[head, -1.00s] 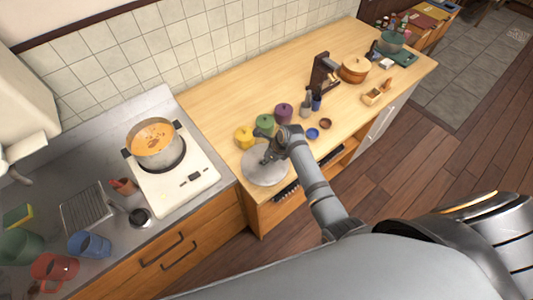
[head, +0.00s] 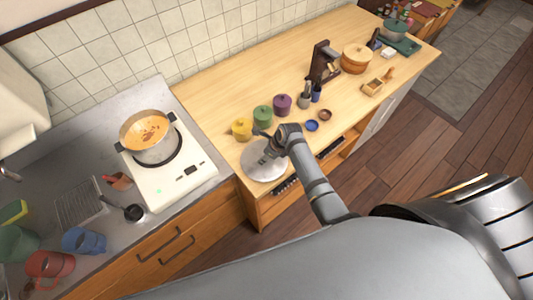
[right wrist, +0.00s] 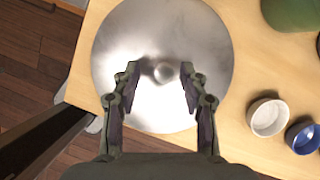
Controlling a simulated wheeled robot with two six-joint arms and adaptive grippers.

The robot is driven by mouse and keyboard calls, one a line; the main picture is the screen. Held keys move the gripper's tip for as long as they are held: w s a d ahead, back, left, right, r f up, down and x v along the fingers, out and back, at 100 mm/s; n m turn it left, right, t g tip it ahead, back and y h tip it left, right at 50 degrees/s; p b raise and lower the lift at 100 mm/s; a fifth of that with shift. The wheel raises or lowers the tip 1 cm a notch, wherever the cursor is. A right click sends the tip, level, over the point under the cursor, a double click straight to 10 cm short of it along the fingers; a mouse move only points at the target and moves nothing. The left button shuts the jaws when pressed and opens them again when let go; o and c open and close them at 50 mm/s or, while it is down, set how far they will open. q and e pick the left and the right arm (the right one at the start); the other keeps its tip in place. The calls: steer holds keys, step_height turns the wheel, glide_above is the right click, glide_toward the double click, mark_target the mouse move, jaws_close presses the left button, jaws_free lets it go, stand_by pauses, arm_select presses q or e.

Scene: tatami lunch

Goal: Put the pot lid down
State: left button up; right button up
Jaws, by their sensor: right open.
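The pot lid (head: 255,170) is a round grey metal disc lying flat on the wooden counter, near its front left corner. It fills the middle of the right wrist view (right wrist: 125,45), with its small round knob (right wrist: 164,72) at the centre. My right gripper (right wrist: 160,82) is over the lid, its two fingers open on either side of the knob with gaps between. It also shows in the head view (head: 263,146). The pot (head: 150,145), with orange soup inside, stands uncovered on the white cooker at left. My left gripper is not in view.
Yellow (head: 242,129), green (head: 263,116) and purple (head: 282,104) lidded jars stand behind the lid. Small white (right wrist: 267,117) and blue (right wrist: 304,136) bowls are to its right. The counter's front edge (right wrist: 180,147) runs close by the lid.

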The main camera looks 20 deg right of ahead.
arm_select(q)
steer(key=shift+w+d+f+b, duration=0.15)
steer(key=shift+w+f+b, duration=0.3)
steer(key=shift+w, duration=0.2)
arm_select(e)
steer(key=v, duration=1.2)
steer(key=shift+s, duration=0.1)
